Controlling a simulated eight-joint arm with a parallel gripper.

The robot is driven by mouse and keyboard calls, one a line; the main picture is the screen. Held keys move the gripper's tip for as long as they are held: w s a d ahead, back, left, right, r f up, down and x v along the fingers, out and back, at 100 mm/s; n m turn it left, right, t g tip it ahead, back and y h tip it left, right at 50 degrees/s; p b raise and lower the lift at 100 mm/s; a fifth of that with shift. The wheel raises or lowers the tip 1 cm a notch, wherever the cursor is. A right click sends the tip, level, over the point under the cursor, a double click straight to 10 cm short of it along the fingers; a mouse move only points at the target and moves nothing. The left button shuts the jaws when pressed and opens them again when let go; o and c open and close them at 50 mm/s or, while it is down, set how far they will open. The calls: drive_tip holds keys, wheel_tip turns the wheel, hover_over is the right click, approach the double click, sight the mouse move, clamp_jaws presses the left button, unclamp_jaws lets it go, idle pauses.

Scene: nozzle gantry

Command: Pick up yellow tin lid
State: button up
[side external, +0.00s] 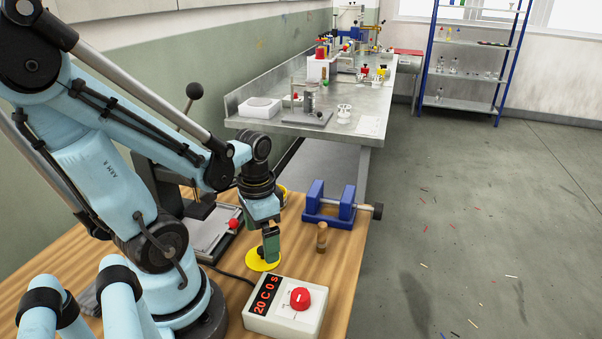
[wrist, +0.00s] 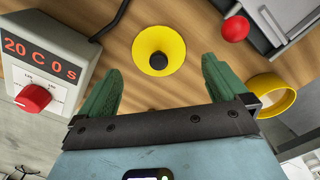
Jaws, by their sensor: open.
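The yellow tin lid (side external: 262,259) lies on the wooden bench below my gripper (side external: 270,244) in the side external view. In the wrist view the yellow lid (wrist: 171,46) is a round disc with a dark round centre. It shows between and beyond the two green fingers of my gripper (wrist: 160,82). The fingers are spread apart with nothing between them. The side view hides part of the lid behind the fingers, and I cannot tell the exact height of the fingertips above it.
A white control box (side external: 285,306) with a red knob stands close to the lid. A blue vice (side external: 335,207) and a wooden peg (side external: 322,236) stand to the right. A yellow round container (wrist: 272,96) and a red ball knob (wrist: 235,29) show at right in the wrist view.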

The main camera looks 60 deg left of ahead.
sight(262, 248)
drive_tip(key=shift+f, duration=1.85)
drive_tip(key=c, duration=1)
